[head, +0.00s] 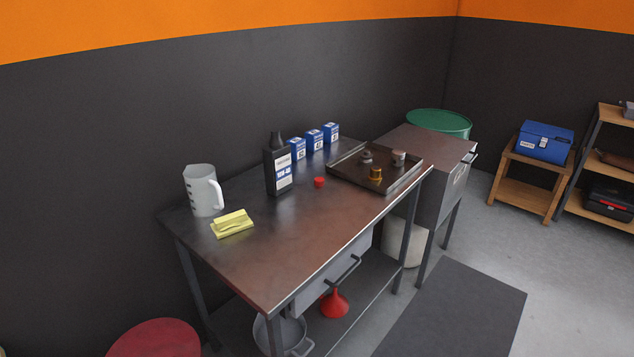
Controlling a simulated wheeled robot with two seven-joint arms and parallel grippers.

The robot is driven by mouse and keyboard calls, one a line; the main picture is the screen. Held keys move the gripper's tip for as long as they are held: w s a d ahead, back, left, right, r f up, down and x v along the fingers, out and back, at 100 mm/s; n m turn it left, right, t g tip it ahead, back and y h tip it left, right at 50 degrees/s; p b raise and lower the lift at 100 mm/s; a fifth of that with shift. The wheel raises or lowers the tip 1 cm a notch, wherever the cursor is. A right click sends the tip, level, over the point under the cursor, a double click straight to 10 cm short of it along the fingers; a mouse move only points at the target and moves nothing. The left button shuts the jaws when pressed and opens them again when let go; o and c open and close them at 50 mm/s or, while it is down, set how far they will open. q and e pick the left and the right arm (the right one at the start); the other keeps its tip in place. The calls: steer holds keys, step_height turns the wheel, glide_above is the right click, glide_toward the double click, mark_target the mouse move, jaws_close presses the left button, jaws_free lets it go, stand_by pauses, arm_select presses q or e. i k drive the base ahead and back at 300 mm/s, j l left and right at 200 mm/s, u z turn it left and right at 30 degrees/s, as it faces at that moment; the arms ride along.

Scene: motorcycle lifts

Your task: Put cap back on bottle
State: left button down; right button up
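A black bottle (279,172) with a white and blue label stands upright on the brown metal workbench (262,250), towards its back edge. Its dark neck narrows at the top, and no red cap shows on it. A small red cap (319,182) sits on the bench just right of the bottle and apart from it. Neither of my grippers is in the head view.
Several blue-and-white boxes (315,139) stand behind. A dark tray (350,176) holds small metal parts. The bench's front middle is clear. A dark mat (455,312) lies on the floor.

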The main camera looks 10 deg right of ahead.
mark_target(276, 157)
steer(key=u, duration=0.35)
steer(key=i+l+u, duration=0.15)
steer(key=l+u, duration=0.2)
steer(key=l, duration=0.15)
steer(key=l+u, duration=0.35)
steer(key=l, duration=0.15)
steer(key=i+l+u, duration=0.1)
steer(key=l+u, duration=0.2)
steer(key=l, duration=0.25)
steer(key=l+u, duration=0.1)
steer(key=l, duration=0.95)
steer(key=k+l, duration=0.1)
steer(key=l, duration=0.95)
steer(key=l+u, duration=0.15)
steer(key=l, duration=0.9)
steer(key=k+j, duration=0.05)
